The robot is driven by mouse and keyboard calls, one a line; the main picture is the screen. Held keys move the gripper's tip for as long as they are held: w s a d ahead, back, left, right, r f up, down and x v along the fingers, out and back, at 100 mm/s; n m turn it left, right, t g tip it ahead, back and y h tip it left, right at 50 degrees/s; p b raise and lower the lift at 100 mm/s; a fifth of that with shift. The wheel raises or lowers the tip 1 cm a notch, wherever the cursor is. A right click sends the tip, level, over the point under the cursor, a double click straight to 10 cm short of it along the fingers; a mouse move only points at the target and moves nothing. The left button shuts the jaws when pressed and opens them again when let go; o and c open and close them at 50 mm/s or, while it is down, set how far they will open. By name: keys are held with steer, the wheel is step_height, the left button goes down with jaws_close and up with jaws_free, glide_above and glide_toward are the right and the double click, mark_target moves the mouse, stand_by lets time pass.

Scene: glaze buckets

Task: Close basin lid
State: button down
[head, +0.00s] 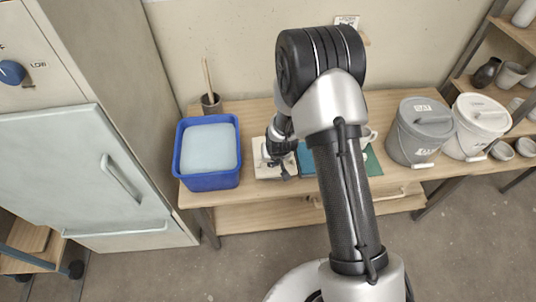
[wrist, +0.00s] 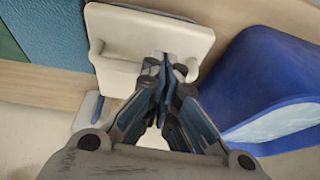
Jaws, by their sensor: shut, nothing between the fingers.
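A blue basin (head: 208,181) with a pale blue surface inside its rim stands at the left end of the table. It also shows at the right of the wrist view (wrist: 262,70). A cream, squarish piece (head: 266,173) lies just right of it; in the wrist view it is a rounded cream panel (wrist: 125,25), partly covered by my fingers. I cannot tell for sure whether this panel is the lid. My gripper (head: 274,163) is shut and empty, its fingertips in front of the panel in the wrist view (wrist: 169,65). I cannot tell whether they touch it.
A dark pot (head: 211,106) with a stick stands behind the basin. A teal board (head: 306,157) lies right of the cream piece, partly behind my arm. Two lidded buckets, grey (head: 407,150) and white (head: 467,139), stand at the right. A pale cabinet (head: 95,165) stands left.

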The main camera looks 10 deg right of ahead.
steer(key=shift+s+d+f+p, duration=0.3)
steer(key=shift+d+p, duration=0.2)
steer(key=shift+p, duration=0.05)
steer(key=shift+r, duration=0.1)
